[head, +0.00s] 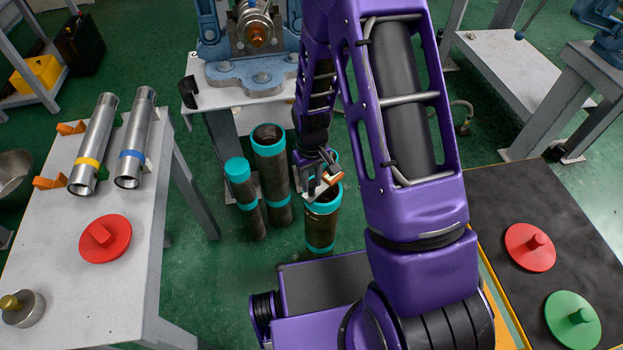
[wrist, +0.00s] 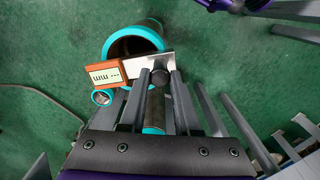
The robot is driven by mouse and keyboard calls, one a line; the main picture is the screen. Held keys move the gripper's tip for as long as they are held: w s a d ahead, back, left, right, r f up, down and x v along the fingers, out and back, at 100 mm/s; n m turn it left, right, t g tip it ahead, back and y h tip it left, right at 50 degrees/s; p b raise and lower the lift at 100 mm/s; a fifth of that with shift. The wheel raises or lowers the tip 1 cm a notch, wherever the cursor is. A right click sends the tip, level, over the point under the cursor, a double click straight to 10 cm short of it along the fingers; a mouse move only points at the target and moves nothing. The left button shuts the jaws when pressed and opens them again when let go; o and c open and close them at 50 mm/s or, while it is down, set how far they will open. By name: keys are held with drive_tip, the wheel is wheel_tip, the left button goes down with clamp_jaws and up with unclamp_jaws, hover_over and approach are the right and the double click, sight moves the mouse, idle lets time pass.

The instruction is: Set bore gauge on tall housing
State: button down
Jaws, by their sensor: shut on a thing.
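My gripper (head: 316,174) is shut on the bore gauge, which has an orange display box (head: 331,177) and a silver plate. In the wrist view the gauge (wrist: 106,75) shows its lit display just ahead of my gripper (wrist: 160,88). The gauge overlaps the near rim of a wide open pipe housing (wrist: 151,32); I cannot tell whether they touch. In the head view an open teal-rimmed housing (head: 321,222) stands below the gauge. A taller open teal-rimmed housing (head: 272,165) and a teal-topped one (head: 242,190) stand to its left. Another teal rim is mostly hidden behind my gripper.
A left bench (head: 125,285) holds two steel tubes (head: 134,140), a red lidded disc (head: 104,240) and a brass-knobbed weight (head: 22,308). A blue vise (head: 255,75) stands behind. A dark-topped table (head: 520,200) at right holds red (head: 530,247) and green (head: 573,318) discs.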

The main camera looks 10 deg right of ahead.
drive_tip(key=shift+f, duration=0.1)
drive_tip(key=c, duration=0.5)
unclamp_jaws()
drive_tip(key=shift+c, duration=0.2)
drive_tip(key=shift+r+p, duration=2.4)
drive_tip(key=shift+r, duration=1.1)
